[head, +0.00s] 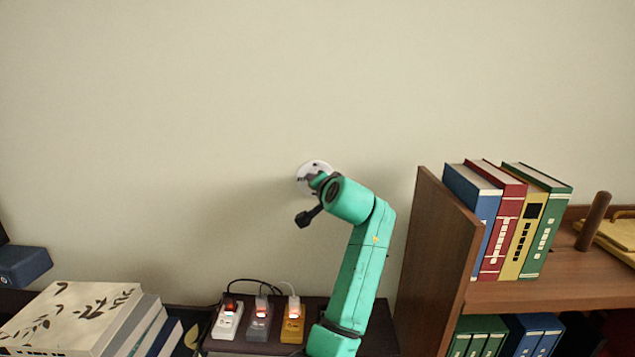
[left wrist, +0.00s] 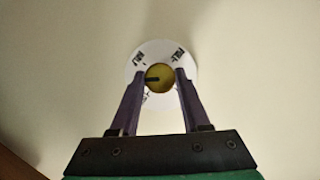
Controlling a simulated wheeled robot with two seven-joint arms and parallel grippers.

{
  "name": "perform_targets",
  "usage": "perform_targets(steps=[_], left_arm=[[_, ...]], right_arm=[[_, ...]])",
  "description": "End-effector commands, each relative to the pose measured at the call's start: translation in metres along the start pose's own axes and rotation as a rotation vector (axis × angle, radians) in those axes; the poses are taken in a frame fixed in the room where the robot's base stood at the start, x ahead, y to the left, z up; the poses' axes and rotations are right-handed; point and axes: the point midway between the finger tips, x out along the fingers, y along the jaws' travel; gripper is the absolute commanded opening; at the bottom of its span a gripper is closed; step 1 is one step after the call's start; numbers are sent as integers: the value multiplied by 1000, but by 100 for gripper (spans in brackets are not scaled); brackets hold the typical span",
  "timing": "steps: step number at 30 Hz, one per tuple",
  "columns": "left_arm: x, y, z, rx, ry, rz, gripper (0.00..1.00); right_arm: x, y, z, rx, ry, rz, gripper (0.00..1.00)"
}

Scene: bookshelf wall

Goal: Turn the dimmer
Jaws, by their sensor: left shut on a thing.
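The dimmer is a round white plate (head: 306,169) on the wall, mostly behind my arm in the head view. In the left wrist view the white plate (left wrist: 156,47) has dark printed marks around a yellow knob (left wrist: 160,85). A dark pointer line on the knob points to the left. My left gripper (left wrist: 167,73) is shut on the knob, one finger on each side of it. In the head view the green arm hides the knob and most of the gripper (head: 317,180). My right gripper is not in view.
Below is a dark cabinet top with a white (head: 228,320), a grey (head: 259,318) and a yellow switch block (head: 293,322). Stacked books (head: 75,315) lie at the left. A wooden shelf (head: 440,255) with upright books (head: 505,220) stands close at the right. The wall above is clear.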

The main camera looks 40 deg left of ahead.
Motion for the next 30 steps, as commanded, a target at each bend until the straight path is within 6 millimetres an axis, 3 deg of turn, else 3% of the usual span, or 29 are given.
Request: perform_targets(steps=[18, 30], left_arm=[[1, 0, 3, -522, -13, 224, 0], [2, 0, 5, -720, -15, 306, 0]], right_arm=[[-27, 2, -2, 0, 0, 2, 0], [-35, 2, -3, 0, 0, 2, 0]])
